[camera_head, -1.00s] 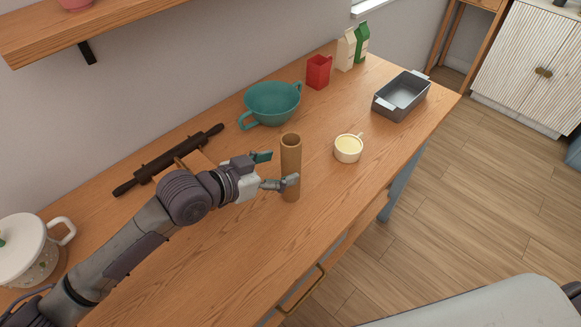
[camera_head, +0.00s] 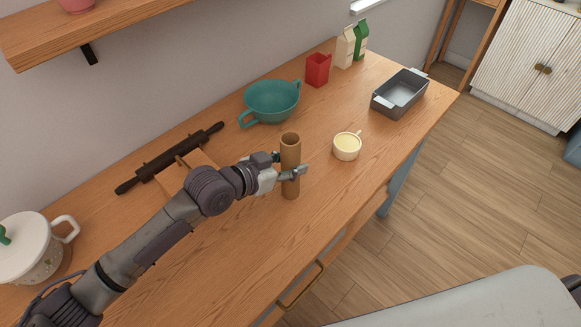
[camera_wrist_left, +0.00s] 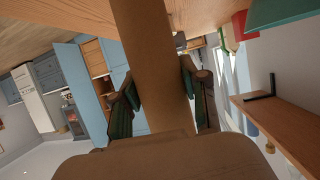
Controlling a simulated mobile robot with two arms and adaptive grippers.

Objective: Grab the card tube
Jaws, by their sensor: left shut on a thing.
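The card tube (camera_head: 290,147) is a tall brown open-topped cylinder. It stands upright on the wooden table in the head view. My left gripper (camera_head: 291,170) reaches it from the left and is shut on it at about mid-height, one finger on each side. In the left wrist view the tube (camera_wrist_left: 150,65) fills the middle, between the two green-padded fingers (camera_wrist_left: 160,92). The tube's base appears to rest on the table. My right gripper is not in view.
A cream cup (camera_head: 347,147) stands right of the tube, and a teal bowl (camera_head: 271,101) behind it. A dark rolling pin (camera_head: 170,158) lies at the left. A grey baking dish (camera_head: 400,94), red container (camera_head: 317,70) and cartons (camera_head: 345,48) stand farther back. The table front is clear.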

